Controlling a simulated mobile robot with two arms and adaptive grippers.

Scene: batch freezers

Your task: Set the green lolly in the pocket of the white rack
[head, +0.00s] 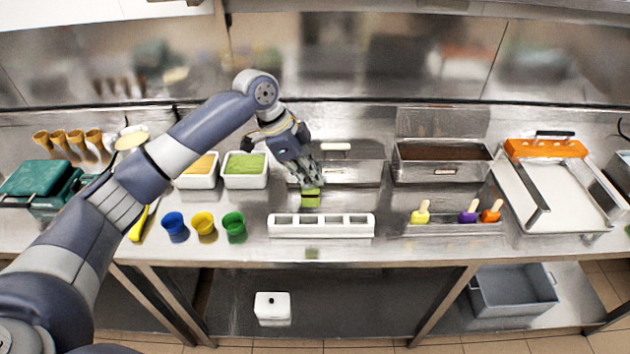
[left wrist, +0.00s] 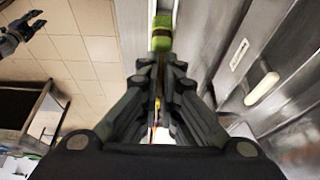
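The green lolly (head: 310,198) is a small green block with a darker band, held by my left gripper (head: 309,183) just behind and above the white rack. In the left wrist view the lolly (left wrist: 162,35) sticks out past the fingertips (left wrist: 160,62), which are closed together at its lower end. The white rack (head: 320,232) is a long bar with several pockets, lying near the front edge of the counter. Its pockets look empty. My right gripper (left wrist: 20,28) shows small at the upper left of the left wrist view, fingers apart and empty; it is outside the head view.
Blue (head: 175,227), yellow (head: 204,226) and green (head: 234,227) cups stand left of the rack. A steel holder (head: 452,229) with yellow, purple and orange lollies stands to its right. Tubs (head: 245,181) and a steel pan (head: 440,173) are behind.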

